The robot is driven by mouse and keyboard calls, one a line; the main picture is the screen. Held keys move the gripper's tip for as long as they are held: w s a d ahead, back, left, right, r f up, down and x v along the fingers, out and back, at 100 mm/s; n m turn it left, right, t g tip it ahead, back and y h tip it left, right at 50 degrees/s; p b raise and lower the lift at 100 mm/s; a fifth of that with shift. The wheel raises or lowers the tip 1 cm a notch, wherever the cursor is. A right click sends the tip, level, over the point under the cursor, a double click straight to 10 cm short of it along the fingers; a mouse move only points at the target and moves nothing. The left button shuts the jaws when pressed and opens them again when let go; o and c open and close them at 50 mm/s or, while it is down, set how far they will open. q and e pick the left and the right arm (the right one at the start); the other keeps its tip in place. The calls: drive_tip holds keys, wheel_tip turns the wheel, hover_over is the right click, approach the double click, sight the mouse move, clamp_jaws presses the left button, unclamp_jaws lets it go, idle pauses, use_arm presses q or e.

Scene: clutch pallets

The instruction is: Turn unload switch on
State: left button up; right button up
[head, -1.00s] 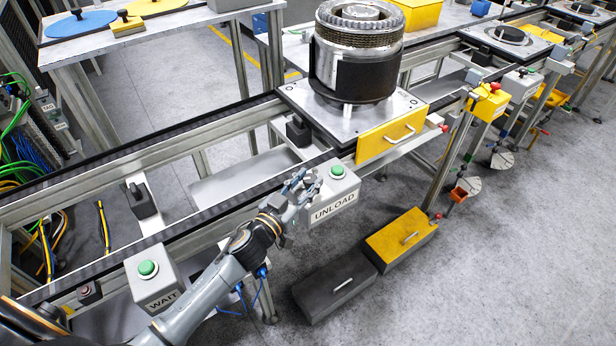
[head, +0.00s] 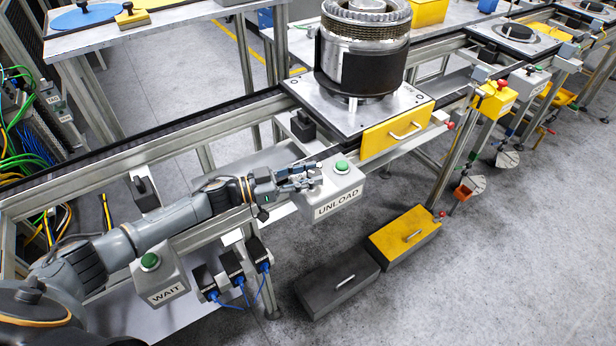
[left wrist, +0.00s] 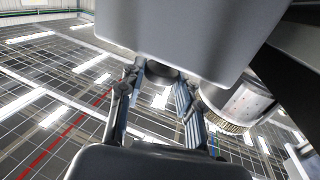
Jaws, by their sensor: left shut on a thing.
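The unload switch box (head: 338,197) is grey, is labelled UNLOAD and has a green button (head: 342,167) on top. It hangs on the front rail of the line. My left gripper (head: 312,178) is at the left side of this box, with its fingertips beside and below the green button. In the left wrist view, a large grey body (left wrist: 185,35), apparently the box, fills the top. A dark round part (left wrist: 160,70) shows between the fingers of my left gripper (left wrist: 158,85). The exact contact is hard to see. My right gripper is not in view.
A clutch (head: 362,55) stands on a pallet (head: 345,115) with a yellow front (head: 398,130). The WAIT box (head: 160,278) is below my left arm. A yellow-topped case (head: 405,237) and a dark case (head: 337,283) lie on the floor. Open floor is at right.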

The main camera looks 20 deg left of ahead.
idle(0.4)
use_arm(q)
drive_tip(key=o, duration=1.2)
drive_tip(key=shift+c, duration=0.2)
drive_tip(key=v, duration=1.2)
drive_tip(key=shift+w, duration=0.1)
